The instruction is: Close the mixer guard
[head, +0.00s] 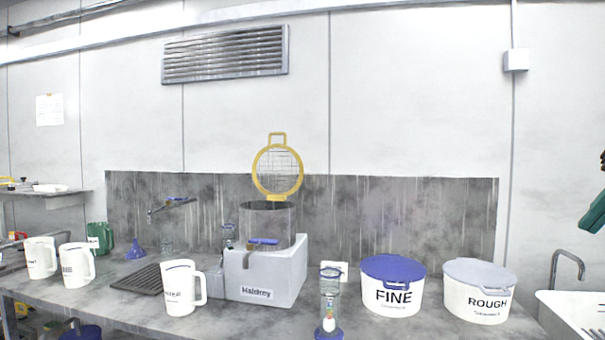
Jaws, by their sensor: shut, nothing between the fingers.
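The mixer (265,272) is a pale grey block labelled "Haldrey" on the grey counter, with an open-topped metal bowl (268,220) set in it. The mixer guard (277,171) is a round yellow ring with wire mesh and a loop handle at its top. It stands upright at the back of the bowl, so it is open. A blue lever (263,241) shows at the front of the bowl.
White jugs (180,288) stand left of the mixer. A clear cylinder with a blue base (329,305) stands at its front right. Tubs marked FINE (392,295) and ROUGH (478,300) are further right. A tap (172,203) is behind left. Air above the bowl looks free.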

